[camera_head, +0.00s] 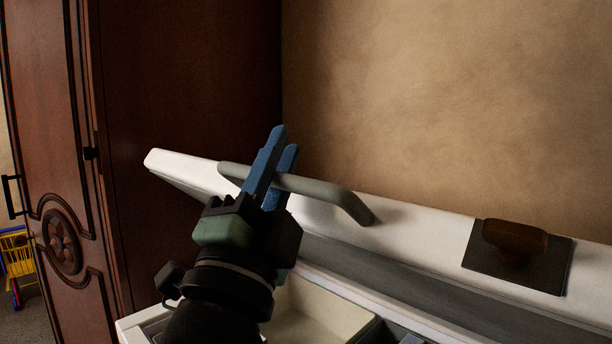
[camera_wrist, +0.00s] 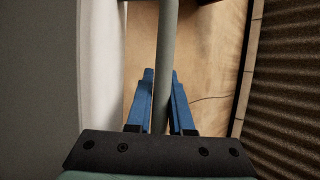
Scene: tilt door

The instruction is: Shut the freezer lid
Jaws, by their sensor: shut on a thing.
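The white freezer lid (camera_head: 420,222) stands partly open, tilted up above the freezer body. A grey-green bar handle (camera_head: 335,194) is fixed along the lid's edge. My gripper (camera_head: 279,150) has its blue fingers on either side of the handle near its left end, shut on it. In the wrist view the handle (camera_wrist: 167,60) runs between the two blue fingers of my gripper (camera_wrist: 161,82), with the pale lid (camera_wrist: 98,70) to its left. The white freezer body (camera_head: 130,326) shows below the lid, with a cream inner compartment (camera_head: 318,308) open to view.
A dark plate with a brown block (camera_head: 515,240) sits on the lid at the right. A tall dark wooden cabinet (camera_head: 190,90) stands close at the left. A tan wall (camera_head: 450,90) is behind the lid. A small yellow cart (camera_head: 17,255) is at the far left.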

